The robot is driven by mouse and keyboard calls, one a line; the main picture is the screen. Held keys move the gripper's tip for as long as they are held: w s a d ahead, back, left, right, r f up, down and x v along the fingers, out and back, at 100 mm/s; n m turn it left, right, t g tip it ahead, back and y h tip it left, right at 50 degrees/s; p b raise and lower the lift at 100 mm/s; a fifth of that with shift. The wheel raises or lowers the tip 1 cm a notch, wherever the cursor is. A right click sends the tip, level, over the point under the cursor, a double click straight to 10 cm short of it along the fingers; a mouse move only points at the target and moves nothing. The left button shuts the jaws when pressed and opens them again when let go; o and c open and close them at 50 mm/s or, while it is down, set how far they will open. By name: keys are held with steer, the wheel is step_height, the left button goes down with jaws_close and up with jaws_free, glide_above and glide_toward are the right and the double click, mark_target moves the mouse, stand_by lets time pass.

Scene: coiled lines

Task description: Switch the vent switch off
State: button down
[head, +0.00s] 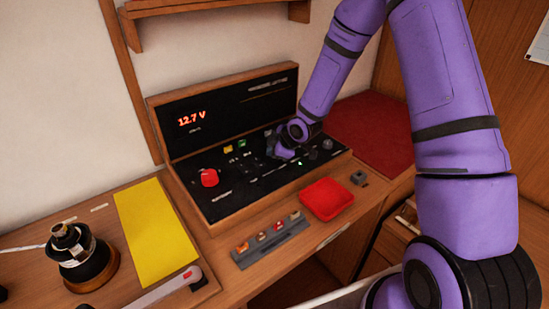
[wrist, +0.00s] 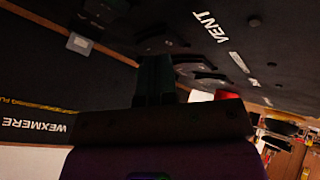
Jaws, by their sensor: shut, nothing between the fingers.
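The black control panel (head: 232,200) lies in an open wooden case on the desk. In the wrist view a white VENT label (wrist: 210,27) reads clearly on the panel's dark face. Dark plates and small raised parts sit near the label, but I cannot tell which is the vent switch or how it is set. My gripper (head: 284,154) is low over the right middle of the panel and hides part of it. In the wrist view my gripper (wrist: 154,80) is shut and empty, its fingertips close to the panel; contact cannot be told.
A red rotary knob (head: 208,177) is on the panel's left. The upright lid (head: 230,115) shows 12.7 V behind my gripper. A red tray (head: 326,199) and a grey strip with several small pieces (head: 270,244) lie in front. A yellow sheet (head: 155,232) lies left.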

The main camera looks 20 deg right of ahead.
steer(key=shift+w+r, duration=0.1)
steer(key=shift+r, duration=0.6)
steer(key=shift+w+a+r, duration=0.1)
steer(key=shift+w+r, duration=0.05)
steer(key=shift+r, duration=1.1)
steer(key=shift+w+r, duration=0.15)
steer(key=shift+r, duration=1.05)
steer(key=shift+r, duration=0.15)
steer(key=s+d+r+m+h, duration=0.35)
steer(key=s+r, duration=0.35)
steer(key=r, duration=0.3)
steer(key=s+d+r+m+h, duration=0.2)
steer(key=s+d+r+m, duration=0.15)
steer(key=s+r, duration=0.4)
steer(key=s+r+m, duration=0.4)
steer(key=s+r, duration=0.1)
steer(key=s, duration=0.6)
steer(key=s+r+m+g+y, duration=0.1)
steer(key=s+r+m, duration=0.2)
steer(key=s, duration=0.9)
step_height(320, 180, up, 2)
steer(key=shift+d+r+m, duration=0.15)
steer(key=shift+r+m, duration=0.05)
steer(key=shift+m, duration=0.2)
